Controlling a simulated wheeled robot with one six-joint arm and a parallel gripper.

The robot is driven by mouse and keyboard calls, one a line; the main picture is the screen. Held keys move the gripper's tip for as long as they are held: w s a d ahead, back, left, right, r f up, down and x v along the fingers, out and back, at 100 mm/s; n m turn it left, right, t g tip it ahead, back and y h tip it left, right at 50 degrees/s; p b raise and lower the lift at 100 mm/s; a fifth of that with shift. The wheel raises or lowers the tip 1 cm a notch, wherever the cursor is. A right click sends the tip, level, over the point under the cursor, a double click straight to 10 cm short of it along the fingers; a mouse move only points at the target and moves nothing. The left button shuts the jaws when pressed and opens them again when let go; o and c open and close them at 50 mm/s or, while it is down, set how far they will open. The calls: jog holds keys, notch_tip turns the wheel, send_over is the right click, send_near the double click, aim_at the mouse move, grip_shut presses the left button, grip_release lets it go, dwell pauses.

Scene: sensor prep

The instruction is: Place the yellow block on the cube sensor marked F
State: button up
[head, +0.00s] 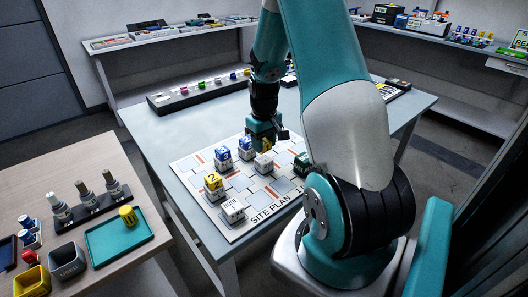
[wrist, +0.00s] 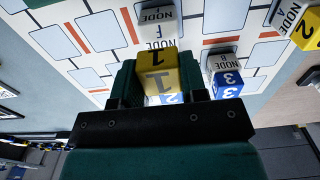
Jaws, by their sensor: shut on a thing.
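My gripper (wrist: 157,88) is shut on the yellow block (wrist: 157,72), marked 1, between its two green fingers. In the head view my gripper (head: 263,138) is over the board, and the held block is not clearly seen. The white cube sensor marked F (wrist: 158,22) stands just beyond the held block in the wrist view, its top bare. A plain white cube (head: 262,165) just in front of my gripper in the head view appears to be it, its letter unreadable. The gap between held block and sensor cannot be judged.
A blue block marked 3 (wrist: 228,82) sits on a neighbouring cube. A yellow block marked 2 (head: 213,182) and another blue block (head: 245,146) stand nearby. A bare white cube (head: 233,210) is near the board's front edge. A teal tray (head: 105,248) is on the left table.

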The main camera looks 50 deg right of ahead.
aim_at(264, 159)
jog(key=shift+f, duration=1.85)
jog(key=shift+f, duration=0.1)
jog(key=o, duration=0.9)
